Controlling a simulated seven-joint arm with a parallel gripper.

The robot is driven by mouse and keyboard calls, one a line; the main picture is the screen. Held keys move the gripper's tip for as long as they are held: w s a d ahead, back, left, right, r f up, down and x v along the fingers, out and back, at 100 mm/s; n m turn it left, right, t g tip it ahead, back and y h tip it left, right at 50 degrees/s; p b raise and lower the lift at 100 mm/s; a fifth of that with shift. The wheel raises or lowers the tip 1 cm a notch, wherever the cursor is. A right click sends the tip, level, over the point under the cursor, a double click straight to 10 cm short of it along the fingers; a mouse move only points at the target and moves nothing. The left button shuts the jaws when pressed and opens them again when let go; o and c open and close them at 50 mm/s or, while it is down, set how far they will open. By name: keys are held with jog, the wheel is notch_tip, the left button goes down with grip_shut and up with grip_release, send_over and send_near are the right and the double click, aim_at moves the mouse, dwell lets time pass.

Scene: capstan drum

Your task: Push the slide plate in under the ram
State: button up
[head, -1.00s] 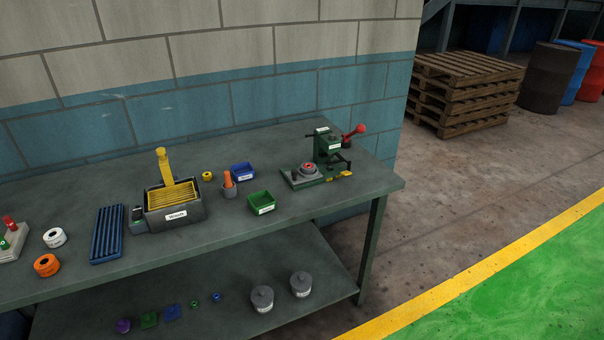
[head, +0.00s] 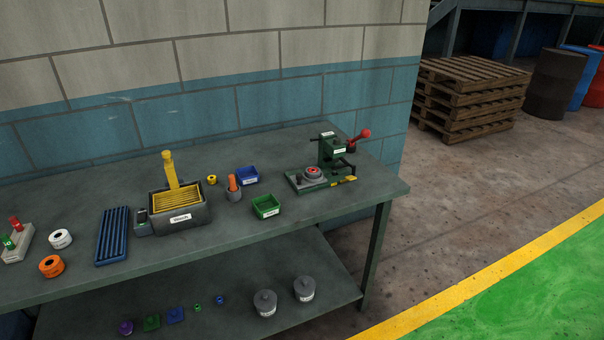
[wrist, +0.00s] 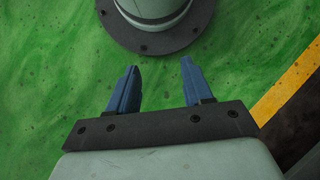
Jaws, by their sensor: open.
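The green press (head: 332,152) with its ram stands at the right end of the bench, with a red-knobbed lever at its right. The slide plate (head: 296,181) sticks out to the left at the front of the press, with a grey round piece topped in red (head: 313,173) on it or beside it. The plate is small here, and how far it reaches under the ram is hard to tell. My gripper (wrist: 158,85) shows only in the wrist view, its two blue fingers apart and empty over the green floor, away from the bench.
The bench top (head: 270,235) also holds a green bin (head: 266,206), a blue bin (head: 247,175), a grey cup with an orange handle (head: 234,188) and a dark box with yellow slats (head: 180,211). Clear bench lies in front of the press. A block wall stands behind.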

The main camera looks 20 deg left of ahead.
jog(key=w+a+r+n+t, duration=0.1)
jog(key=w+a+r+n, duration=0.2)
jog(key=w, duration=0.5)
jog(key=w+a+r+n+t, duration=0.1)
jog(key=w+a+r, duration=0.25)
jog(key=w, duration=0.55)
notch_tip(320, 180, up, 56)
jog(key=n+t+y, duration=0.4)
jog(key=n, duration=0.9)
send_over(300, 174)
jog(key=d, duration=0.6)
jog(key=x, duration=1.4)
jog(key=shift+s+a+r, duration=0.1)
jog(key=shift+a+r, duration=0.1)
jog(key=shift+a, duration=0.2)
grip_shut()
